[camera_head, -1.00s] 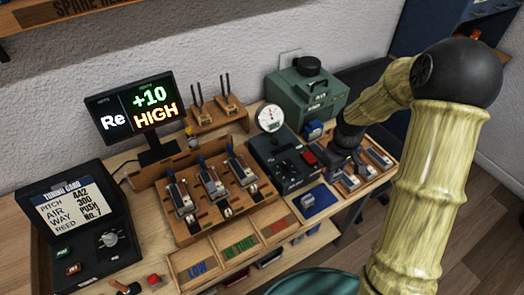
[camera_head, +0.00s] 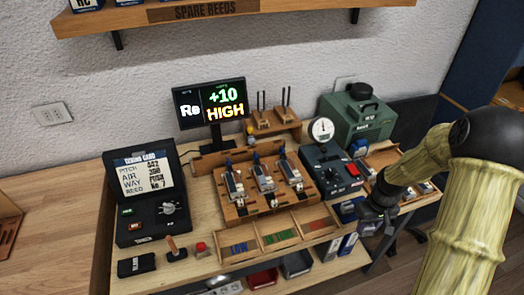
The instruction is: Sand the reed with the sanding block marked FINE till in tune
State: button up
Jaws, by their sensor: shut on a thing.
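The display (camera_head: 211,105) reads "Re +10 HIGH". Three reeds in metal holders, one of them the middle one (camera_head: 263,179), sit in the wooden rack (camera_head: 240,214); I cannot tell which is to be sanded. The wooden tray of sanding blocks (camera_head: 405,206) is at the right end of the bench, partly behind my arm; no FINE mark is readable. My gripper (camera_head: 370,213) is at the front right of the bench, by the blue pad (camera_head: 349,208). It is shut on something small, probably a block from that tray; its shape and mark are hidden.
The black tuning card box (camera_head: 147,200) stands at left. Sorting trays (camera_head: 283,236) marked LOW and IN TUNE lie in front of the rack. A gauge unit (camera_head: 333,172) and green machine (camera_head: 358,120) stand at right. A spare reeds shelf (camera_head: 240,14) hangs above.

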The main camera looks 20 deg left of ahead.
notch_tip(320, 180, down, 12)
jog(key=m, duration=0.4)
jog(key=shift+s+r+m, duration=0.15)
jog(key=shift+s+m, duration=0.15)
jog(key=shift+m, duration=0.1)
jog(key=shift+d, duration=0.15)
